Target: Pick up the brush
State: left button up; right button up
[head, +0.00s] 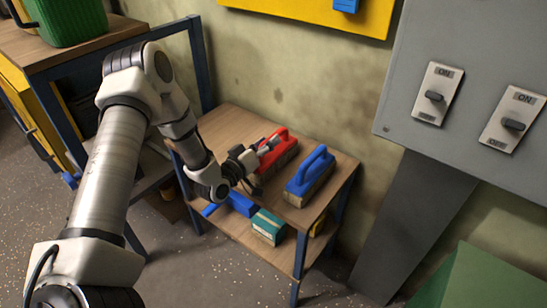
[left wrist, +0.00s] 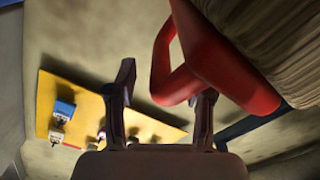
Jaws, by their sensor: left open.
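A red-handled brush (head: 284,150) with a brown bristle block lies on the small wooden table. A blue-handled brush (head: 310,172) stands to its right on the same table. My left gripper (head: 262,147) is open at the near left end of the red brush. In the left wrist view the red handle (left wrist: 164,62) shows between the open fingers of my left gripper (left wrist: 166,78), nearer the right finger. The right fingertip overlaps the handle's edge; I cannot tell whether it touches. The bristle block (left wrist: 262,40) is at upper right. My right gripper is not in view.
The wooden table (head: 236,122) has a lower shelf with a blue item (head: 242,205) and a teal box (head: 268,227). A grey switch cabinet (head: 420,70) is at right. A green crate (head: 70,20) stands on a taller bench at left. A yellow board (head: 290,12) hangs behind.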

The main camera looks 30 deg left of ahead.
pick_arm(q)
jog(key=shift+w+f, duration=0.2)
jog(key=shift+w, duration=0.8)
jog(key=shift+s+d, duration=0.1)
grip_shut()
